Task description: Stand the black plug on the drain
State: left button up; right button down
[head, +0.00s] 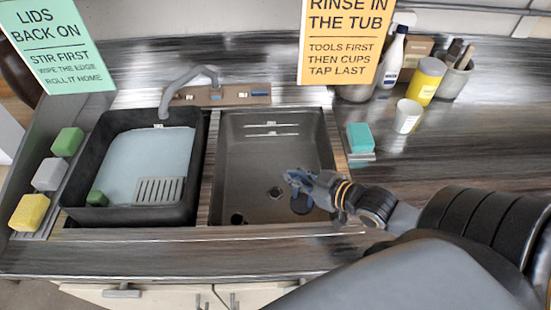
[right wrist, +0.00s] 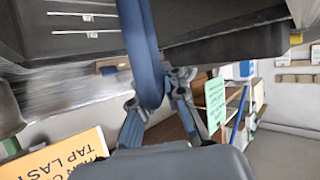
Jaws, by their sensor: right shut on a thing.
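A small black round thing (head: 237,218), which looks like the black plug, lies in the front left corner of the right basin (head: 262,150). The drain (head: 275,193) shows in the basin floor to its right and is uncovered. My right gripper (head: 296,180) is over the right part of this basin, to the right of the drain. It is shut on a dark blue rounded thing (head: 300,204), which shows as a long blue loop or edge in the right wrist view (right wrist: 148,55). Its full shape is hard to tell. My left gripper is not in view.
A black tub (head: 72,195) with pale water, a grey grate (head: 158,190) and a green block (head: 97,198) fills the left side. A teal sponge (head: 359,137), a white cup (head: 407,116) and bottles stand at right. A tap (head: 190,80) is behind.

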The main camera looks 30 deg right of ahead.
jog(key=w+a+b, duration=0.1)
jog(key=a, duration=0.4)
jog(key=w+d+f, duration=0.3)
jog(key=w+f, duration=0.3)
jog(key=w+d+f+m, duration=0.1)
jog(key=w+d+f, duration=0.1)
jog(key=w+f, duration=0.4)
jog(key=shift+w+d+h+p, duration=0.3)
jog(key=shift+w+d+p, duration=0.05)
jog(key=shift+d+p, duration=0.1)
jog(key=shift+f, duration=0.1)
jog(key=c, duration=1.4)
grip_release()
jog(key=shift+o, duration=0.2)
